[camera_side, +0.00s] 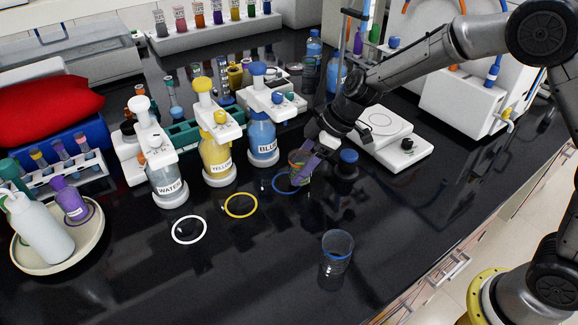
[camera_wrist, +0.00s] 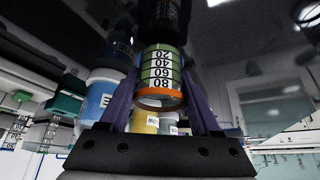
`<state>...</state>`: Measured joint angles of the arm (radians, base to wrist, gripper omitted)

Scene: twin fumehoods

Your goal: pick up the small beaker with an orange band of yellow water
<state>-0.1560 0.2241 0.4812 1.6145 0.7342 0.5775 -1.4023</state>
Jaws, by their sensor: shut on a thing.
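The small beaker (camera_side: 297,158) stands roughly upright at the blue ring, in front of the blue bottle. In the wrist view the beaker (camera_wrist: 160,72) shows an orange band, a yellow-green body and scale marks. My gripper (camera_side: 304,166) has its purple fingers on both sides of the beaker. In the wrist view my gripper (camera_wrist: 161,84) is shut on it. The fingers and arm hide part of the beaker in the side view. I cannot tell whether its base touches the bench.
The blue (camera_side: 262,138), yellow (camera_side: 217,153) and water (camera_side: 165,180) dispenser bottles stand left of the beaker. A dark blue-capped bottle (camera_side: 347,164) and a white balance-like device (camera_side: 393,140) are close on the right. The front bench is mostly clear.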

